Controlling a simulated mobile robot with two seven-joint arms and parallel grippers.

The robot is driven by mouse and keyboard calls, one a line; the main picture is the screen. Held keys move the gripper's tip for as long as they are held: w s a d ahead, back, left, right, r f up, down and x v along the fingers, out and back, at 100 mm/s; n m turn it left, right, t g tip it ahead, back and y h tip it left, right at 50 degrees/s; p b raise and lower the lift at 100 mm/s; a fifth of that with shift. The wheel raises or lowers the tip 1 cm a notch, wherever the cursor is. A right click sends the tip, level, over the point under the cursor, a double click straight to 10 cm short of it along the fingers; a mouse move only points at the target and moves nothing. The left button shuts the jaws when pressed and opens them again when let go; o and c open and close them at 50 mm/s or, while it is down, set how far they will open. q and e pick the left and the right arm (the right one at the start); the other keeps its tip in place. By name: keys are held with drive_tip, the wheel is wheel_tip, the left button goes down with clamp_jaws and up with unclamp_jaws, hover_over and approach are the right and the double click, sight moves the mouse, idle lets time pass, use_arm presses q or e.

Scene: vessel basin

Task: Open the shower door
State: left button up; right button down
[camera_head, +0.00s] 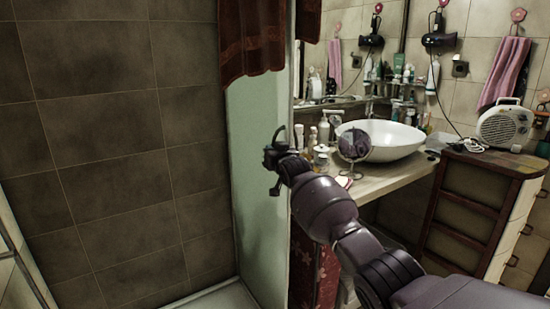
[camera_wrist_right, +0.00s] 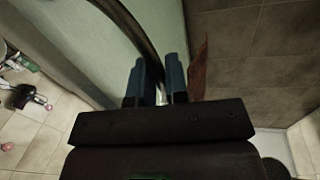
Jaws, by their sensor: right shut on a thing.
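The shower door (camera_head: 257,190) shows in the head view as a pale green glass panel, seen at a steep angle beside the dark tiled wall. My right gripper (camera_head: 276,157) is at the panel's edge in the head view. The exact contact is partly hidden by the gripper body. My left gripper is not in view.
A dark red towel (camera_head: 251,38) hangs over the panel's top. A pale shower tray rim (camera_head: 215,297) lies at the bottom. Right of the panel stand a counter (camera_head: 385,183) with a white basin (camera_head: 400,142), bottles, a round mirror (camera_head: 354,145), and a drawer cabinet (camera_head: 470,207).

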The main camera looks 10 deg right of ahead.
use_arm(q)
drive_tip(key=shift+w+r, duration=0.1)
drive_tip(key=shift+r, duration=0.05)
use_arm(e)
drive_tip(key=shift+w, duration=0.1)
drive_tip(key=c, duration=1.2)
unclamp_jaws()
drive_tip(key=shift+a, duration=0.1)
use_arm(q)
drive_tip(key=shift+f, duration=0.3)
use_arm(e)
drive_tip(key=shift+o, duration=0.2)
use_arm(q)
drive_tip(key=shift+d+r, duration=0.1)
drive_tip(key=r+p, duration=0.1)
drive_tip(key=p, duration=0.1)
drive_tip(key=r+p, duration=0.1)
drive_tip(key=p, duration=0.1)
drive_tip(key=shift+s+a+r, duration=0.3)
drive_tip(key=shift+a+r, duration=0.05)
use_arm(e)
drive_tip(key=s+d, duration=0.1)
drive_tip(key=s, duration=0.9)
drive_tip(key=shift+s+d, duration=0.35)
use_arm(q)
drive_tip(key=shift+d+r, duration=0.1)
